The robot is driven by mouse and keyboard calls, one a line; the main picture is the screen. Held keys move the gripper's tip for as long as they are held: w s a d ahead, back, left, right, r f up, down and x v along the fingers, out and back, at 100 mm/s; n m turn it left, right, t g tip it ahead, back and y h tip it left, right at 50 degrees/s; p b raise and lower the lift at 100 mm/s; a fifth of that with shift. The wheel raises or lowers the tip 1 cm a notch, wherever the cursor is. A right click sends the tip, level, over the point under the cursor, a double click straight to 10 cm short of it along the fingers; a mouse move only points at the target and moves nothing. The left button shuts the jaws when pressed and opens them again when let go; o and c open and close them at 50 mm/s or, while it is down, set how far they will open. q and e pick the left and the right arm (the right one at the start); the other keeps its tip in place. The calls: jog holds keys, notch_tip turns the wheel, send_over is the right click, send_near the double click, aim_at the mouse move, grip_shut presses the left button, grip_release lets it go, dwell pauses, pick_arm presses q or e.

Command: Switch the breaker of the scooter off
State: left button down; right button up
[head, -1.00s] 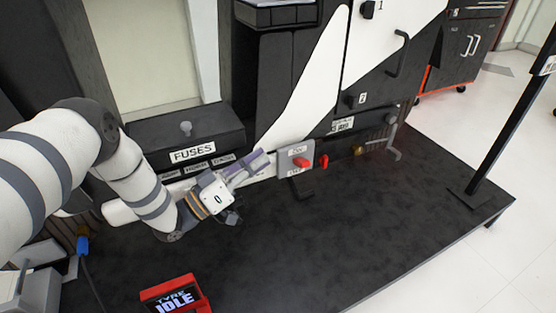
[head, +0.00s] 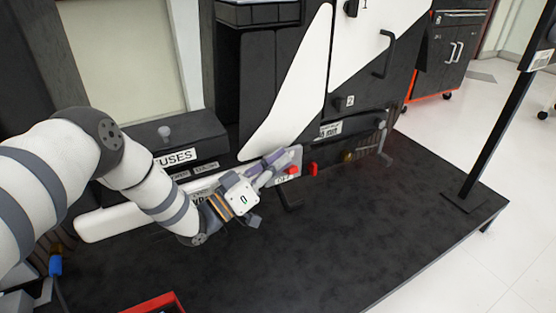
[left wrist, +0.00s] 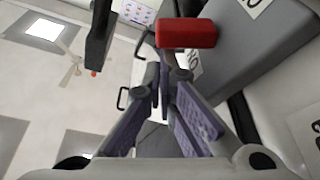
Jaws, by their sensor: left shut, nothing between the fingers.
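The breaker is a grey plate (head: 296,157) with a red lever (head: 292,171) low on the black and white scooter's side. An "OFF" label shows at its lower edge. My left gripper (head: 286,156) is shut and empty, its purple-grey fingers overlapping the plate and hiding part of it and the lever. In the left wrist view, the red lever (left wrist: 187,33) sticks out from the grey plate (left wrist: 250,52), close beyond the shut fingertips (left wrist: 166,58). I cannot tell whether they touch the lever. My right gripper is not in view.
A small red part (head: 312,169) sits right of the breaker. The black "FUSES" box (head: 190,135) stands behind my left arm. A red-framed display (head: 155,304) is partly cut off below.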

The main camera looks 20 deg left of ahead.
pick_arm(q)
jog(key=shift+s+d+f+m+h, duration=0.2)
jog(key=shift+f+m+h, duration=0.1)
jog(key=shift+m, duration=0.6)
jog(key=m, duration=0.1)
jog(key=f+m+g+h, duration=0.1)
jog(key=m, duration=0.1)
jog(key=d+m, duration=0.1)
jog(key=shift+s+f+m+h+b, duration=0.25)
jog(key=shift+s+m+h+b, duration=0.05)
jog(key=shift+s+h, duration=0.1)
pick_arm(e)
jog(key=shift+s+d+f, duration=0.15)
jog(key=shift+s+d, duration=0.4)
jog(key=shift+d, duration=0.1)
pick_arm(q)
jog(key=shift+f, duration=0.1)
notch_tip(320, 180, up, 10)
